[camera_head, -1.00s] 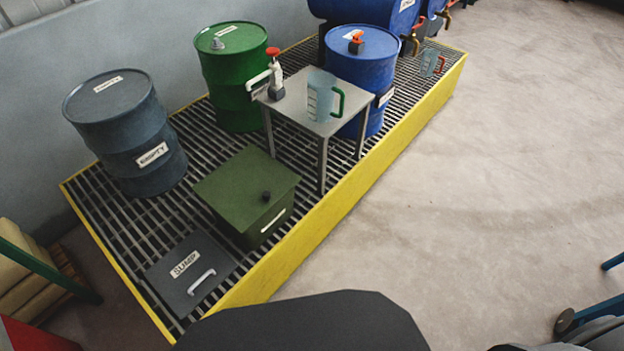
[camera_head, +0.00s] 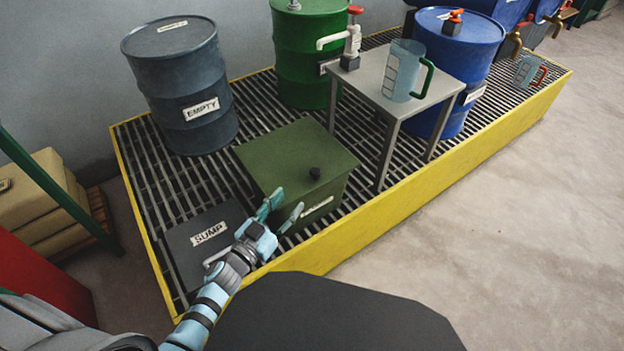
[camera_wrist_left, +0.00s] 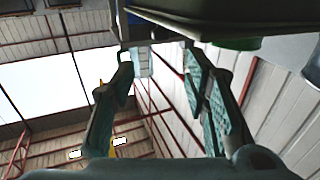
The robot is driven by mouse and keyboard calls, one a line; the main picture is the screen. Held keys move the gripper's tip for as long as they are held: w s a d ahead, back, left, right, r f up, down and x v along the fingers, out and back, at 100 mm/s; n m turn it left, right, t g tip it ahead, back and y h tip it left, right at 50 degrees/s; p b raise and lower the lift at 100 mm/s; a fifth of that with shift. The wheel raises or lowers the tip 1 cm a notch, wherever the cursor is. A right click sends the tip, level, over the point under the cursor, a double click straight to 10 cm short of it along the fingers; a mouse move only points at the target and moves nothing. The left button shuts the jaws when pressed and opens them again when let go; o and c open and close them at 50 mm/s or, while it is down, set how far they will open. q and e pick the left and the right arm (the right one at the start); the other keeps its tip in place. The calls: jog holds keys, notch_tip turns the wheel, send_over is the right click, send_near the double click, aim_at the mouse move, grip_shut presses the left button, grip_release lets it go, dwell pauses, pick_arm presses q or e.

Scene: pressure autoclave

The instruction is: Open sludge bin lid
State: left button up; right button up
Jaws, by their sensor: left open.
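The sludge bin (camera_head: 275,190) is a dark green box with a flat lid (camera_head: 280,155), which lies shut. My left gripper (camera_head: 285,206) is open and empty in front of the bin, left of and nearer than the knob. Its fingers point toward the bin, and one covers part of its front face. Whether it touches the bin cannot be told. In the left wrist view the open fingers (camera_wrist_left: 156,58) are spread, with a dark edge, apparently the bin's lid (camera_wrist_left: 225,22), above them. My right gripper is not in view.
The bin stands on a yellow-edged grating (camera_head: 150,190). A sump cover (camera_head: 195,245) lies beside it. A metal table (camera_head: 375,85) with a jug (camera_head: 403,72) stands close right. A grey drum (camera_head: 185,90) is behind left. Open floor (camera_head: 500,220) lies at right.

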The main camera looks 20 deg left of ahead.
aim_at(313, 174)
pick_arm(q)
jog(key=b+x, duration=0.1)
jog(key=x, duration=0.4)
jog(key=b+x, duration=0.2)
jog(key=x, duration=0.3)
jog(key=shift+a+f, duration=0.1)
jog(key=shift+f, duration=0.15)
jog(key=shift+w+d, duration=0.2)
jog(key=shift+w, duration=0.4)
jog(key=shift+w+d+r+b, duration=0.1)
jog(key=shift+w+d+b, duration=0.05)
jog(key=shift+w+b, duration=0.3)
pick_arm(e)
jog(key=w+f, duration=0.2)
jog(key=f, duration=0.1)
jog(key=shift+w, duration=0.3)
pick_arm(q)
jog(key=shift+c, duration=0.2)
grip_shut()
